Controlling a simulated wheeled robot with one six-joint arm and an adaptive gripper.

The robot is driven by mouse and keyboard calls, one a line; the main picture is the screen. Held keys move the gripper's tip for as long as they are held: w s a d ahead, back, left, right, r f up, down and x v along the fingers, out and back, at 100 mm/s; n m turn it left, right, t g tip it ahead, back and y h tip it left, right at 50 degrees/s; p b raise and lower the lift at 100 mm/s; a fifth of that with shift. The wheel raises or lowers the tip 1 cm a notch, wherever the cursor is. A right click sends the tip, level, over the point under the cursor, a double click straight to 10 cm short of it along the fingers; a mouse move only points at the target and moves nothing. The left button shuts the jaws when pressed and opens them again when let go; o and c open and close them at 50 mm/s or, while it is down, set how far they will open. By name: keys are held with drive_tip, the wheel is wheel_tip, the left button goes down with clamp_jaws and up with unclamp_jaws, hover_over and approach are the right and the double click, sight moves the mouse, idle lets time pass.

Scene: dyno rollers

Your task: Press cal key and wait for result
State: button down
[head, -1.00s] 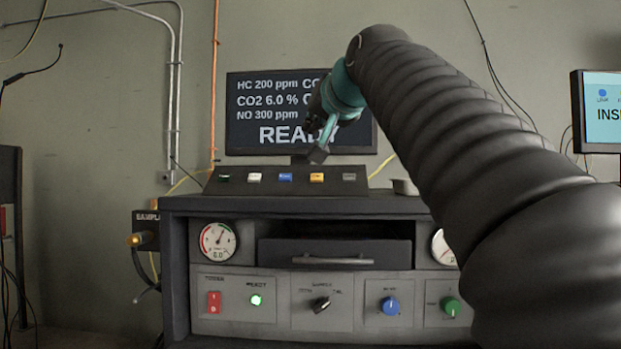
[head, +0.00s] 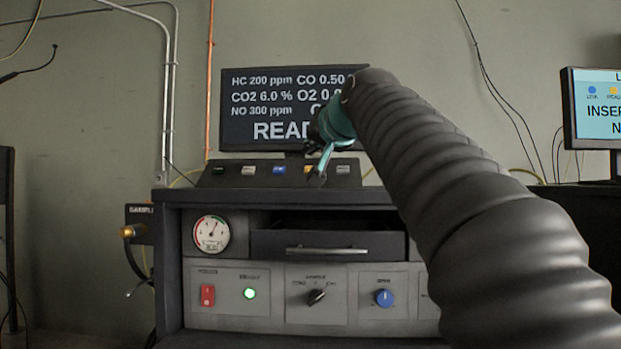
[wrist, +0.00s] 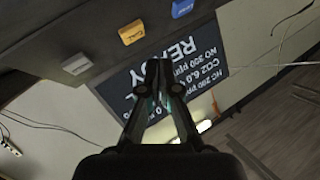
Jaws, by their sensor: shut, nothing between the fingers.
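The orange cal key (head: 308,169) is on the sloped key panel (head: 232,181) below the monitor, partly behind my gripper. In the wrist view the orange key (wrist: 131,32) shows its CAL label. My gripper (head: 318,178) is shut and empty, with its tips in front of the panel near this key. In the wrist view my gripper (wrist: 153,66) points toward the monitor, with the key just beyond the tips; I cannot tell contact. The monitor (head: 247,105) shows gas values and a large word, partly hidden by my arm, that reads as READY.
A blue key (head: 279,170) and a white key (head: 248,170) sit left of the orange one, a grey key (head: 343,169) right. Below are a gauge (head: 211,234), a drawer (head: 328,243), a lit green lamp (head: 249,294) and knobs. A second screen (head: 600,110) stands at right.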

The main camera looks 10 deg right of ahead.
sight(305, 166)
drive_tip(key=shift+w+d+f+b, duration=0.2)
drive_tip(key=shift+w+f+b, duration=0.1)
drive_tip(key=shift+w+f, duration=0.4)
drive_tip(key=shift+f, duration=0.2)
idle(0.9)
drive_tip(key=shift+w+d+f, duration=0.1)
drive_tip(key=shift+w+f, duration=0.1)
drive_tip(key=shift+w+f, duration=0.25)
drive_tip(key=shift+f, duration=0.05)
idle(1.1)
drive_tip(key=shift+s+r, duration=0.5)
drive_tip(key=shift+r, duration=0.1)
drive_tip(key=shift+r+p, duration=0.1)
drive_tip(key=shift+p, duration=0.2)
